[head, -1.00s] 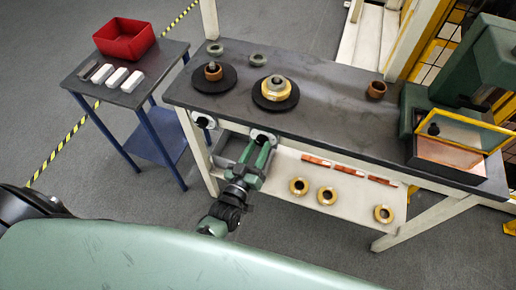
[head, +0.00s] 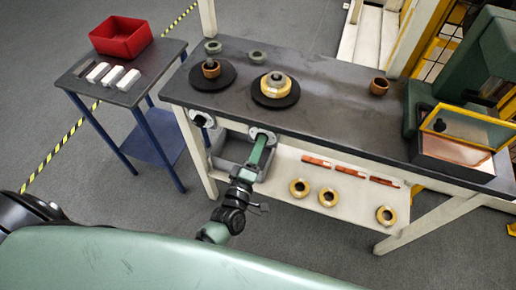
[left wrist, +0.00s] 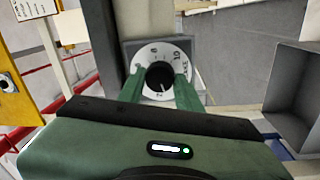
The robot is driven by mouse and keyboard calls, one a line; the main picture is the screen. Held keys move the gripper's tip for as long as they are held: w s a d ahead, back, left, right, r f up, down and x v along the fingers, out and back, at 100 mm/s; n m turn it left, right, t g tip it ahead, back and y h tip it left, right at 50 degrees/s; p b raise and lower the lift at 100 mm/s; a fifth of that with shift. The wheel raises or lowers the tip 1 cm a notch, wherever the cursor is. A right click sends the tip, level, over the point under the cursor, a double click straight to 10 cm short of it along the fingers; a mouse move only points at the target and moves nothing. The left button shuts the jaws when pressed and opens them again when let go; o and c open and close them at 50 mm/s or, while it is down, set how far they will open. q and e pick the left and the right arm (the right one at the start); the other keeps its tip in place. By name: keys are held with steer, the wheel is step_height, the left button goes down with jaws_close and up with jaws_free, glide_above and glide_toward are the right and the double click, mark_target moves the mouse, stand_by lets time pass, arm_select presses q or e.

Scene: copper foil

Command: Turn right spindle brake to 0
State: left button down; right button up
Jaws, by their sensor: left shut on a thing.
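Two brake dials sit on the front edge of the dark workbench (head: 330,95): a left dial (head: 201,119) and a right dial (head: 262,133). My left gripper (head: 261,146) is at the right dial. In the left wrist view, the right dial is a pale disc (left wrist: 151,54) with black numbers and a black round knob (left wrist: 159,76). My left gripper's green fingers (left wrist: 158,88) are shut on the knob, one on each side. A light mark on the knob points roughly to the bottom of the picture. Some numbers are too small to read. My right gripper is out of view.
Two black spindle discs stand on the bench, the right one bearing a gold spool (head: 274,86). A lower shelf (head: 340,200) holds gold rings and copper strips. A side table holds a red bin (head: 121,38).

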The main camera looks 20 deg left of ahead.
arm_select(q)
steer(key=n+b, duration=0.1)
steer(key=n, duration=0.4)
steer(key=shift+y+b, duration=0.3)
steer(key=shift+n, duration=0.4)
steer(key=c, duration=1)
jaws_free()
steer(key=shift+o, duration=0.2)
steer(key=s+b, duration=0.1)
steer(key=s, duration=0.6)
steer(key=shift+s+f, duration=0.25)
steer(key=shift+s, duration=0.15)
